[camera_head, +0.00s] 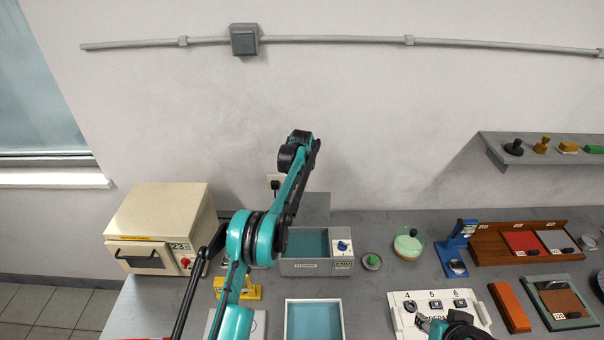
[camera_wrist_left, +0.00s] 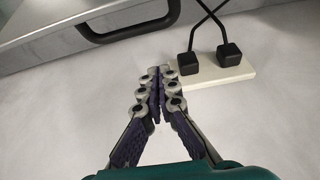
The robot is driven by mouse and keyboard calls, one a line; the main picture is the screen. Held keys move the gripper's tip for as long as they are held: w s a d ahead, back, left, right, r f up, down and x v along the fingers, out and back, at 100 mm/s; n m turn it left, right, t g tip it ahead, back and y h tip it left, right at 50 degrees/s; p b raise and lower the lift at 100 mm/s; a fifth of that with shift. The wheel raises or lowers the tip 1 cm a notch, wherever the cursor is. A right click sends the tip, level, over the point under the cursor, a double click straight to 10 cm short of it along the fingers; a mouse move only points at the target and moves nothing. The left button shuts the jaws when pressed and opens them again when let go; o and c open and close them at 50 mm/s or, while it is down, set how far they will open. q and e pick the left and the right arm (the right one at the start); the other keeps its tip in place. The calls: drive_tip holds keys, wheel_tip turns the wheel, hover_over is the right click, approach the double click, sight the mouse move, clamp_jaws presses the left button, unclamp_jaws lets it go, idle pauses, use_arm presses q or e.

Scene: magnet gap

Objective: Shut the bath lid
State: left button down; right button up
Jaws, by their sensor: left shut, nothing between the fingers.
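The bath (camera_head: 305,267) is a grey box with blue-green liquid inside, a dial and a label on its front right. Its grey lid (camera_head: 316,208) stands raised behind it, partly hidden by my left arm. In the left wrist view a grey panel with a black handle (camera_wrist_left: 125,22), which looks like the lid, crosses the top left. My left gripper (camera_wrist_left: 160,78) is shut and empty, in front of the pale wall and apart from the handle. Its fingers are hidden in the head view. My right gripper (camera_head: 428,322) is low at the right, over a white numbered panel; its jaws are unclear.
A wall socket with two black plugs (camera_wrist_left: 229,53) is close to my left fingertips. A cream oven (camera_head: 160,225) stands left of the bath. An open tray (camera_head: 314,322) lies in front of it. A green knob (camera_head: 372,261) and a bowl (camera_head: 408,245) stand to the right.

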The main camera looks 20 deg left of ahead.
sight(305, 205)
use_arm(q)
drive_tip(key=s, duration=0.2)
drive_tip(key=s+d, duration=0.1)
drive_tip(key=s, duration=0.1)
idle(0.6)
